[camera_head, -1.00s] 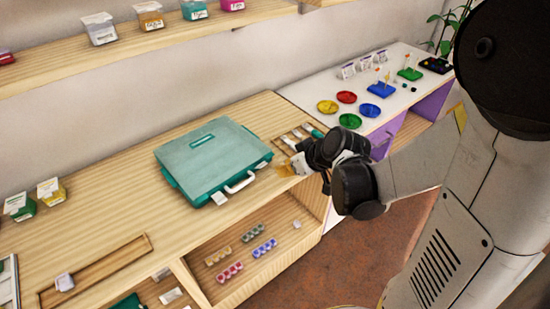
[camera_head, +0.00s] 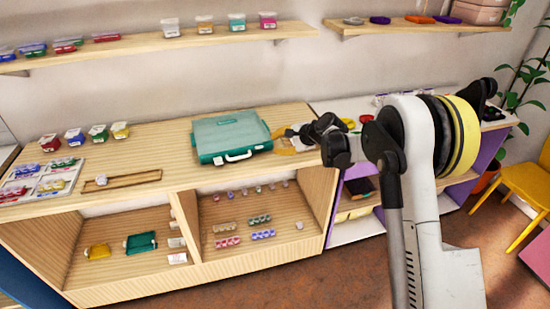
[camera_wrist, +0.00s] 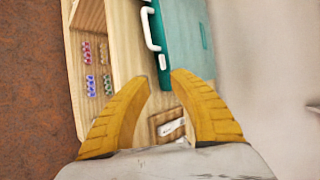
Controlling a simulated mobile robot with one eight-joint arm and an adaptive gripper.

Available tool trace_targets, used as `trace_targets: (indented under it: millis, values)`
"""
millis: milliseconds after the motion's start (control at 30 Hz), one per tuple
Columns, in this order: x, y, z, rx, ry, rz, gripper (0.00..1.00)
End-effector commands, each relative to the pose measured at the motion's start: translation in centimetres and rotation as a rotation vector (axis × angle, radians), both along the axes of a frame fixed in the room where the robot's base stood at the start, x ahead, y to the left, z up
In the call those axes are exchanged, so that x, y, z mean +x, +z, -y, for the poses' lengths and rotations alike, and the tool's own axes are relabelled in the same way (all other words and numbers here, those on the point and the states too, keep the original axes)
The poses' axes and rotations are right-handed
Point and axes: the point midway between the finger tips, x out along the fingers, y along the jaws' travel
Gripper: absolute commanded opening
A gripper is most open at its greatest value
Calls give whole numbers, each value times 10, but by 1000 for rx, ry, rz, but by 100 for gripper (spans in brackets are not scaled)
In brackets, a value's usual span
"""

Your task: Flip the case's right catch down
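The teal case (camera_head: 225,129) lies closed on the wooden worktop, its white handle (camera_head: 238,157) facing the front. It also shows at the top of the wrist view (camera_wrist: 182,35), with the handle (camera_wrist: 151,30) at its edge. The white right catch (camera_wrist: 162,62) shows just beyond my fingertips; its exact tilt is too small to tell. The left catch (camera_head: 218,160) is a small pale patch on the front. My gripper (camera_wrist: 160,82) has its two yellow fingers apart with nothing between them. In the head view my gripper (camera_head: 285,146) is just right of the case.
A wooden tray (camera_wrist: 153,123) with a pale item lies below the fingertips in the wrist view. Below the worktop (camera_head: 160,140) is an open shelf (camera_head: 285,242) with small bead rows. Bead boxes (camera_head: 98,134) stand at the left. Worktop left of the case is partly clear.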

Motion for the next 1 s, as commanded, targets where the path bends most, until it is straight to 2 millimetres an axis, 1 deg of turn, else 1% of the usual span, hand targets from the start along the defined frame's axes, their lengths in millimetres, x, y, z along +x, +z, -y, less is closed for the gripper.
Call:
trace_targets:
  millis: [167,400,500,700,967,1000]
  values:
    - [13,-18,-16,2,0,-1,25]
    - [38,-47,-45,1,0,-1,25]
    - [47,-55,-53,0,-1,0,25]
    - [54,-63,-62,-1,-1,-1,25]
    - [55,-63,-63,0,-1,0,25]
    - [55,-63,-63,0,-1,0,18]
